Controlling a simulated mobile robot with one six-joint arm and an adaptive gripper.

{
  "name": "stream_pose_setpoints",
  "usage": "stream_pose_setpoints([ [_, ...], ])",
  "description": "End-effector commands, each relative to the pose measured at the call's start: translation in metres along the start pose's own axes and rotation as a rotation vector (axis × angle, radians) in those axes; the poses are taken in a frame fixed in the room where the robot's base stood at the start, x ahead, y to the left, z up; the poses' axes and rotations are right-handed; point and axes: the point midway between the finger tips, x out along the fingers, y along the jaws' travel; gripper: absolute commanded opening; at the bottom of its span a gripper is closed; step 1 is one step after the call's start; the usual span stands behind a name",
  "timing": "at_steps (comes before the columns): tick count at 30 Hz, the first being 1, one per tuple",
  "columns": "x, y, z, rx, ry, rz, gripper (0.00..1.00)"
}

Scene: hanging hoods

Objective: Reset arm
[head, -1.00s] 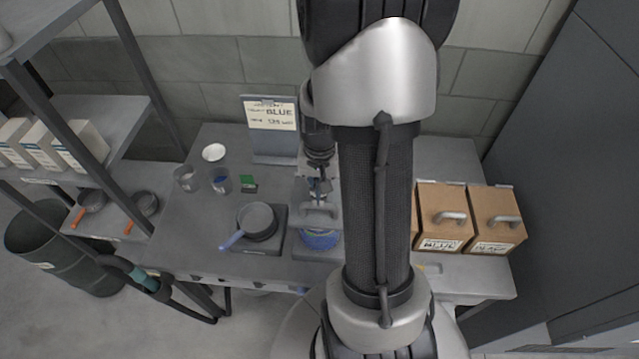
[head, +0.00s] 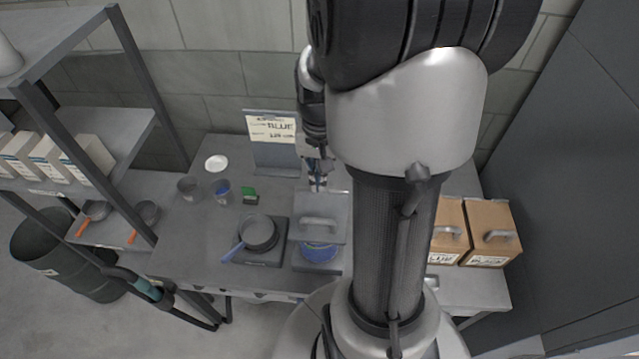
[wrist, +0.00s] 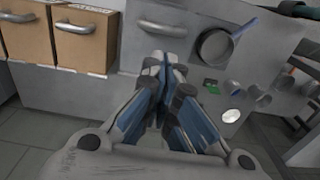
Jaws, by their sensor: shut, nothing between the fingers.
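My gripper (head: 318,183) hangs above the back of the table, over the grey hood with a handle (head: 320,218). Its fingers are together and hold nothing; they also show in the wrist view (wrist: 165,72). The hood hangs above a blue bowl (head: 319,252), which it partly hides. My arm crosses the right middle of the head view and hides part of the table.
A pan with a blue handle (head: 258,232) sits left of the hood. Cups (head: 222,190) and a white dish (head: 216,163) stand farther left. Cardboard boxes (head: 490,228) with handles stand at right. A sign (head: 271,130) stands at the back. Shelving (head: 130,90) is at left.

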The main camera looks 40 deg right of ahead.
Motion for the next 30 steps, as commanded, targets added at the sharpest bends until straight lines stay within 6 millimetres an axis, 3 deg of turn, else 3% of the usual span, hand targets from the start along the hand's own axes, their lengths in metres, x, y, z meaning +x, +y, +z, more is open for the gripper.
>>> stream_pose_setpoints([
  [6,-0.018,0.0,0.003,0.001,0.001,0.0,0.0],
  [17,-0.02,-0.006,0.01,-0.032,0.016,-0.005,0.0],
  [20,-0.023,-0.021,0.027,-0.113,0.054,-0.016,0.0],
  [23,-0.026,-0.039,0.056,-0.24,0.111,-0.037,0.0],
  [30,-0.017,-0.061,0.142,-0.574,0.253,-0.099,0.0],
])
